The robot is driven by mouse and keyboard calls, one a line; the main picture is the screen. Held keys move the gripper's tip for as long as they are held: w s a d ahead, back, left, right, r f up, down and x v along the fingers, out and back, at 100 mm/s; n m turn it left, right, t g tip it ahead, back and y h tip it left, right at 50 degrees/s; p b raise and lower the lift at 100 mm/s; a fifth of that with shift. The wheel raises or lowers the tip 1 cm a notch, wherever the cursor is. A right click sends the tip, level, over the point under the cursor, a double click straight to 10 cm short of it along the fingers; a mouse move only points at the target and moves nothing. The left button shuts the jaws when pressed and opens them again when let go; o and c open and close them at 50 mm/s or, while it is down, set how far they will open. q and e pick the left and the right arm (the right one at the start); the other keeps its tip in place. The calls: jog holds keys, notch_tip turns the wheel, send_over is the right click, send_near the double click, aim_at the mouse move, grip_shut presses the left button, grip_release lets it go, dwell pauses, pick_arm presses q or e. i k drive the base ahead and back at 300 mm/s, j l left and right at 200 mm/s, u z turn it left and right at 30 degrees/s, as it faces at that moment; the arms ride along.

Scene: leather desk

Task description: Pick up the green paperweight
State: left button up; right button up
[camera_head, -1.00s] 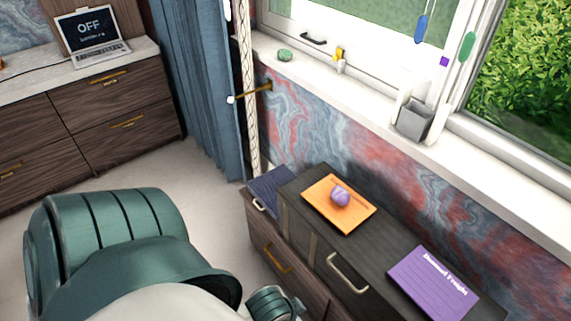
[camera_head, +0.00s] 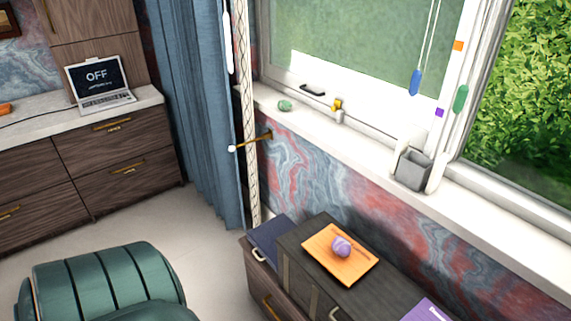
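A small green rounded stone, which looks like the green paperweight (camera_head: 285,105), lies on the white windowsill near its left end, beside the window frame. A purple rounded stone (camera_head: 341,246) sits on an orange notepad on the dark cabinet below. Neither of my grippers shows in the head view.
A grey pen cup (camera_head: 413,169) stands farther right on the windowsill (camera_head: 372,157). A blue curtain (camera_head: 197,110) and a brass holdback (camera_head: 251,142) are left of the sill. The dark cabinet (camera_head: 305,236) stands below it. A laptop (camera_head: 98,87) sits on the left counter.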

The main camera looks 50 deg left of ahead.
aim_at(283, 105)
jog(key=u, duration=1.55)
